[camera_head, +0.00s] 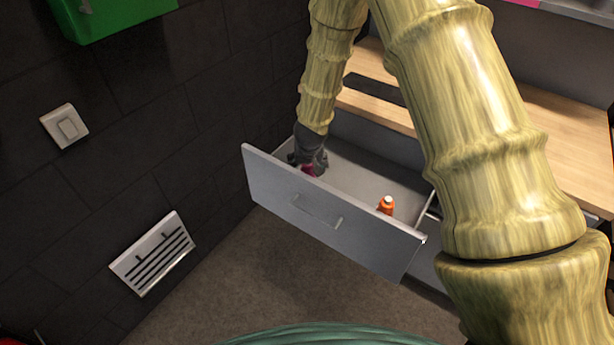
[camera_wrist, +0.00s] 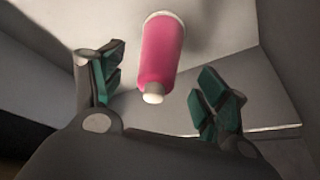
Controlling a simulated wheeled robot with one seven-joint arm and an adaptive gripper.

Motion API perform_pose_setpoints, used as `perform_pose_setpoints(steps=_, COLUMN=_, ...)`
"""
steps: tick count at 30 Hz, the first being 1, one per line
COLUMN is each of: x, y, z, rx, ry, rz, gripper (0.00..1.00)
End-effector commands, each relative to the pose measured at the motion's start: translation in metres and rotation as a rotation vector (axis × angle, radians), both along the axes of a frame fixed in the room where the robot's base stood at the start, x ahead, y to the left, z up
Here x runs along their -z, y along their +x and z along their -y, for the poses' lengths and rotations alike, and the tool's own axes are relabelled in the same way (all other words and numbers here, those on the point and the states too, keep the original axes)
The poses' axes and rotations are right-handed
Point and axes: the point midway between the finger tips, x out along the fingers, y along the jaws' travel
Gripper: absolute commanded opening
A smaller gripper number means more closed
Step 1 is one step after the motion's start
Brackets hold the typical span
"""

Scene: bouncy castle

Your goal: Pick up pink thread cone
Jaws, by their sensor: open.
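The pink thread cone (camera_wrist: 160,52) lies in the open drawer; in the wrist view it shows ahead of my gripper, its white tip toward me. My gripper (camera_wrist: 161,93) is open, with its green-padded fingers to the left and right of the cone's near end, apart from it. In the head view, my gripper (camera_head: 308,162) is down inside the left end of the drawer. Only a small bit of the pink cone (camera_head: 309,170) shows there; the rest is hidden by my gripper and the drawer front.
The grey drawer (camera_head: 300,205) is pulled out, its front and side walls standing close around my gripper. An orange bottle-like object (camera_head: 387,205) stands at the drawer's right end. A dark wall (camera_head: 200,110) is at left, and a wooden top (camera_head: 565,140) is at right.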

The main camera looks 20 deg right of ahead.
Motion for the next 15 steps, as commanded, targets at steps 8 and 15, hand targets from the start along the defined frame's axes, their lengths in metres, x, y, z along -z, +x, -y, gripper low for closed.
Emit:
perform_pose_setpoints(steps=8, x=0.030, y=0.010, z=0.004, rx=0.001, ry=0.001, rz=-0.001, gripper=0.74)
perform_pose_setpoints(steps=15, x=0.043, y=0.016, z=0.006, rx=0.000, ry=0.000, rz=0.000, gripper=0.74)
